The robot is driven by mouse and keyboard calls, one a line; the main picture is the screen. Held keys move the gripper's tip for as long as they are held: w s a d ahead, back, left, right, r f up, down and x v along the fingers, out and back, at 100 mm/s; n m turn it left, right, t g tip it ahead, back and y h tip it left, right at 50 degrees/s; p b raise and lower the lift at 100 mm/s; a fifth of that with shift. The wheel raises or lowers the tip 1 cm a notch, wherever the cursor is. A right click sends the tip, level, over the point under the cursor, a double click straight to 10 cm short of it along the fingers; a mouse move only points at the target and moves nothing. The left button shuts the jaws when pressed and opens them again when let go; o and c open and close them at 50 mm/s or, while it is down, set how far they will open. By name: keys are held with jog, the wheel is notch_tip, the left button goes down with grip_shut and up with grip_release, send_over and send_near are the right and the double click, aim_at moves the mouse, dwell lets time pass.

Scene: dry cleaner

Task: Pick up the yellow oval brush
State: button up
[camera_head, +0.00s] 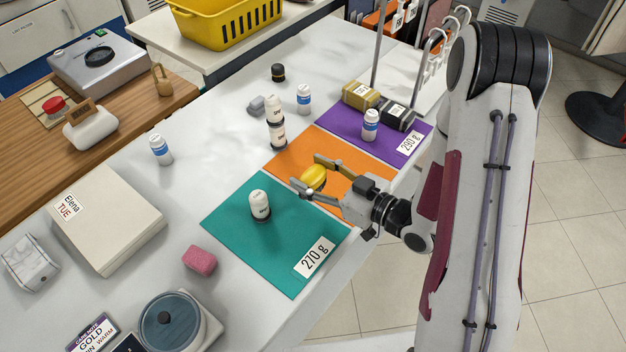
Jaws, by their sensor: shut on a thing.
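The yellow oval brush (315,177) is between the two fingers of my gripper (308,173). My gripper is shut on it. The brush and fingers are over the orange mat (350,169), close to its border with the teal mat. I cannot tell whether the brush touches the mat or is held a little above it. My arm reaches in from the right, and the fingers point left.
A white bottle (260,204) stands on the teal mat (232,222), near my gripper. Stacked white bottles (275,122) stand at the orange mat's far corner. The purple mat (350,133) holds a blue-labelled bottle (371,125) and boxes. A pink sponge (200,260) lies left.

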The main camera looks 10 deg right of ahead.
jog(key=shift+r, duration=1.05)
